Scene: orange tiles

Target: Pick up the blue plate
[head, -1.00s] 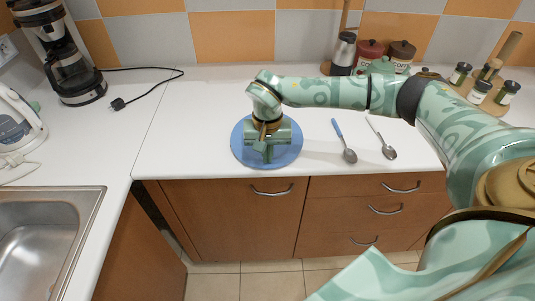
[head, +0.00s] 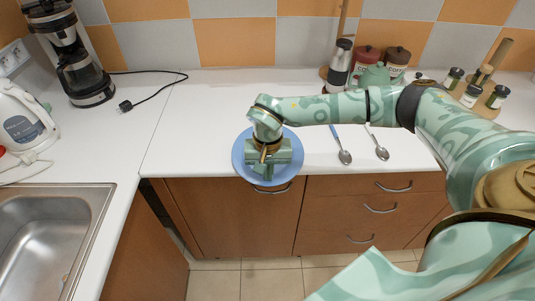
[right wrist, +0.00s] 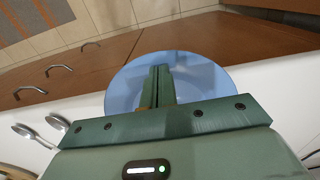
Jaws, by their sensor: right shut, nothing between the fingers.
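The blue plate (head: 298,152) lies at the front edge of the white counter, and its near rim juts out past the edge over the cabinet front. My right gripper (head: 267,174) is over the plate's near half, pointing down, its fingers shut with nothing between them. In the right wrist view the shut fingers (right wrist: 161,72) stand in front of the plate (right wrist: 203,76); whether they touch its surface I cannot tell. The gripper hides the plate's middle. My left gripper is not in view.
Two spoons (head: 344,156) lie right of the plate. A sink (head: 45,235), kettle (head: 25,125) and coffee maker (head: 82,75) are left. The counter left of the plate is clear.

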